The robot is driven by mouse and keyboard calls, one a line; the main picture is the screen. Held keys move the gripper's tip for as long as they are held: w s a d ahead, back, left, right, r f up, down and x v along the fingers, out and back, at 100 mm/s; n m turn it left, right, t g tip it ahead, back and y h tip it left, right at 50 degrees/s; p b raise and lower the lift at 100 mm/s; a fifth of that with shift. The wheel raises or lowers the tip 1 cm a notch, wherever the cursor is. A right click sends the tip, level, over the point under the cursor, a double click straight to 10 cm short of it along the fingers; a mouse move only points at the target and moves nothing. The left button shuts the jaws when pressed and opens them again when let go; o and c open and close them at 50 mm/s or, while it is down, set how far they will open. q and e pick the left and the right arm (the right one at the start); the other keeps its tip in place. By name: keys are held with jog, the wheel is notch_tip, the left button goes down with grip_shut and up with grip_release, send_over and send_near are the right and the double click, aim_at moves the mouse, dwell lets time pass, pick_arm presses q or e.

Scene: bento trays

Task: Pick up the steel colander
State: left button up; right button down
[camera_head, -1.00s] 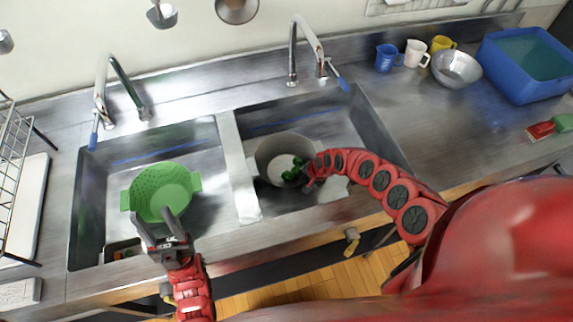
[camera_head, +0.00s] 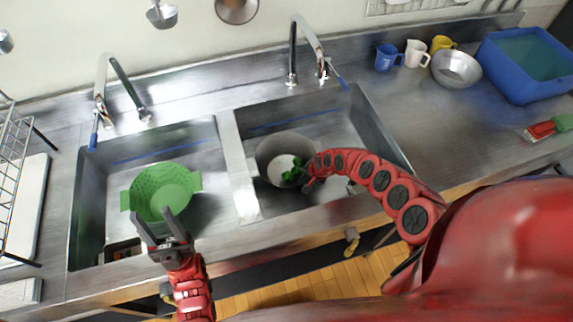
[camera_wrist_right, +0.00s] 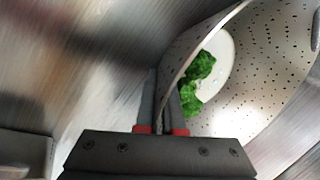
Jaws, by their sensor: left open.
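The steel colander (camera_head: 268,152) sits in the right sink basin in the head view. It is grey and perforated, with a pale round bottom and green leafy pieces (camera_head: 293,172) inside. Its holed wall (camera_wrist_right: 262,45) fills the right of the right wrist view, with the leaves (camera_wrist_right: 198,80) beyond the rim. My right gripper (camera_wrist_right: 162,88) straddles the colander's near rim, one finger on each side, close together on the wall. In the head view it shows at the rim's right side (camera_head: 307,184). My left gripper (camera_head: 152,212) is open and empty in front of a green colander.
The green colander (camera_head: 160,190) stands in the left basin. A divider (camera_head: 236,165) separates the basins, and two taps stand behind. Cups, a metal bowl (camera_head: 456,68) and a blue tub (camera_head: 525,92) are on the right counter. A wire rack (camera_head: 12,160) is at left.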

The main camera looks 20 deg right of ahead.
dwell(0.7)
jog(key=shift+d+r+p, duration=0.25)
jog(key=shift+r+p, duration=0.1)
jog(key=d+r, duration=0.1)
jog(key=d+r+p, duration=0.1)
jog(key=d, duration=0.1)
jog(key=d+r+p, duration=0.1)
jog(key=d, duration=0.1)
jog(key=shift+w+r, duration=0.15)
jog(key=d+r+p, duration=0.1)
jog(key=d+r, duration=0.3)
jog(key=d, duration=0.4)
jog(key=shift+d+p, duration=0.25)
jog(key=shift+p, duration=0.05)
jog(key=shift+w, duration=0.1)
dwell(0.6)
